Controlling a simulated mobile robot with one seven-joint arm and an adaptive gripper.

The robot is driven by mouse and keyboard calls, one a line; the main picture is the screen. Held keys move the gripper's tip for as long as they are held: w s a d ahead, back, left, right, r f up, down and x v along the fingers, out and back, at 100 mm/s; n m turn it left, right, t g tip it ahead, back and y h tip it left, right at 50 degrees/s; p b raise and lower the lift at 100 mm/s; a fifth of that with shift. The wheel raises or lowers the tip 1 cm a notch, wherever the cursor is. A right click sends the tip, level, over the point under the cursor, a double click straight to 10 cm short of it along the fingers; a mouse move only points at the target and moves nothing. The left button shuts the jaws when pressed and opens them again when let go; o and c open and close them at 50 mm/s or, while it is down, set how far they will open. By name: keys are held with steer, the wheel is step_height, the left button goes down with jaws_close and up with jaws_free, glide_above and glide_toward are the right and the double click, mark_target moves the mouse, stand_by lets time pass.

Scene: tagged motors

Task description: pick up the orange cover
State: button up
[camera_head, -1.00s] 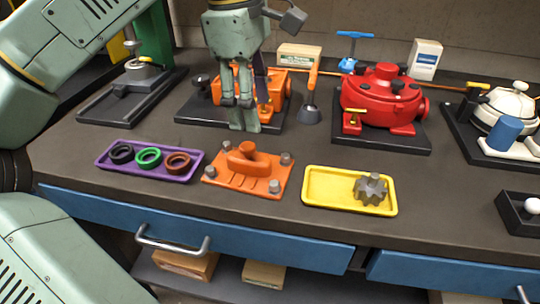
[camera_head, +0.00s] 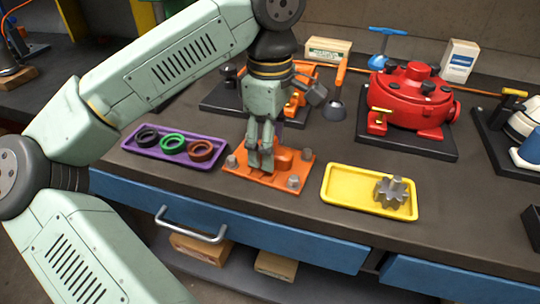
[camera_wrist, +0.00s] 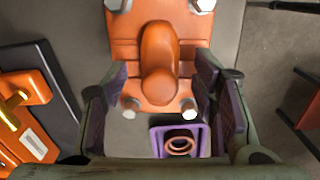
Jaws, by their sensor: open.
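The orange cover (camera_head: 289,160) is a flat plate with a raised rounded handle and grey bolts at its corners, lying on the bench between the purple and yellow trays. It also shows in the wrist view (camera_wrist: 123,48). My gripper (camera_head: 260,158) points down above the cover and hides part of its left and middle. In the wrist view its two fingers are spread wide, one on each side of the cover's near end, with nothing between them held. I cannot tell the exact height of the fingertips over the plate.
A purple tray (camera_head: 152,152) with black, green and brown rings stands left of the cover. A yellow tray (camera_head: 345,188) with a grey gear stands right. A red motor (camera_head: 408,98) and an orange motor on a dark base (camera_head: 215,100) stand behind. The bench's front edge is close.

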steer(key=shift+f, duration=0.3)
steer(key=shift+c, duration=0.3)
jaws_close()
steer(key=shift+r, duration=0.1)
stand_by(0.5)
